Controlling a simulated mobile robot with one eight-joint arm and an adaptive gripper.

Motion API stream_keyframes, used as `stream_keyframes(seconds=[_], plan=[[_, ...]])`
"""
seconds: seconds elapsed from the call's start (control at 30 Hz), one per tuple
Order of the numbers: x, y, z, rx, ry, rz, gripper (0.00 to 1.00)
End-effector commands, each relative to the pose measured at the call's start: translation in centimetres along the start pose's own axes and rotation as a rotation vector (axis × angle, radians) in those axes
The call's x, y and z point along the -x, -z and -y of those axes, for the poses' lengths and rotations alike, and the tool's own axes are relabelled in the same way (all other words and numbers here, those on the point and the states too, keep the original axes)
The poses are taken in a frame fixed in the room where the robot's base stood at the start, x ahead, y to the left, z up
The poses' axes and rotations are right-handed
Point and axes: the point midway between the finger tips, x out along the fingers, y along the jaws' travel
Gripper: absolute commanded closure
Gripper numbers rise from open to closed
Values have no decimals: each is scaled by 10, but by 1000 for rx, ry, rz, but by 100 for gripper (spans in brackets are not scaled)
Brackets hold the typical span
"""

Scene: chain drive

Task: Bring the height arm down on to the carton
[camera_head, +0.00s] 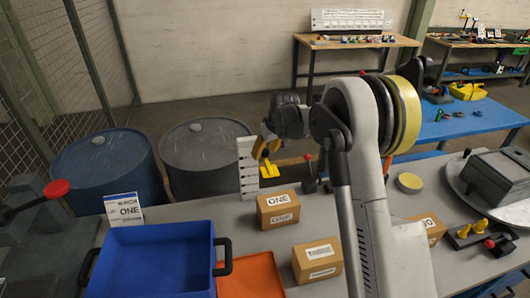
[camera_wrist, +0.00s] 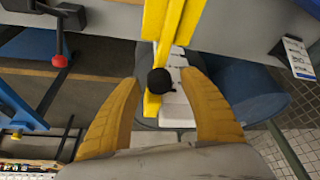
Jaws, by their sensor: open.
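The yellow height arm (camera_head: 269,171) is beside the post, above the level of the carton. The wrist view shows the height arm (camera_wrist: 174,22) as a long yellow bar with a black round knob (camera_wrist: 159,81), with the white post (camera_wrist: 178,110) behind it. My gripper (camera_head: 266,154) is at the height arm. In the wrist view my gripper (camera_wrist: 160,83) is open, one finger each side of the knob, with gaps showing. I cannot make out the carton there.
A blue tray (camera_head: 160,235) with black handles and an orange mat (camera_head: 250,277) lie at the front left. A second carton (camera_head: 317,261) stands in front. A red-knobbed lever (camera_head: 309,170) is right of the post. Drums (camera_head: 205,150) stand behind.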

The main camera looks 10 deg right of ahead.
Motion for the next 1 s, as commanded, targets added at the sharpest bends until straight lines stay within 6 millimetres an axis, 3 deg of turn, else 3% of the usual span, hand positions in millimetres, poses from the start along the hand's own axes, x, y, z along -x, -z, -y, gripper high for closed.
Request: stream_keyframes(seconds=[0.1,0.27,0.53,0.63,1.0], plan=[[0,0,0,0,0,0,51],[0,0,0,0,0,0,100],[0,0,0,0,0,-1,100],[-9,-4,0,0,0,-1,100],[-107,-44,0,0,0,-1,100]])
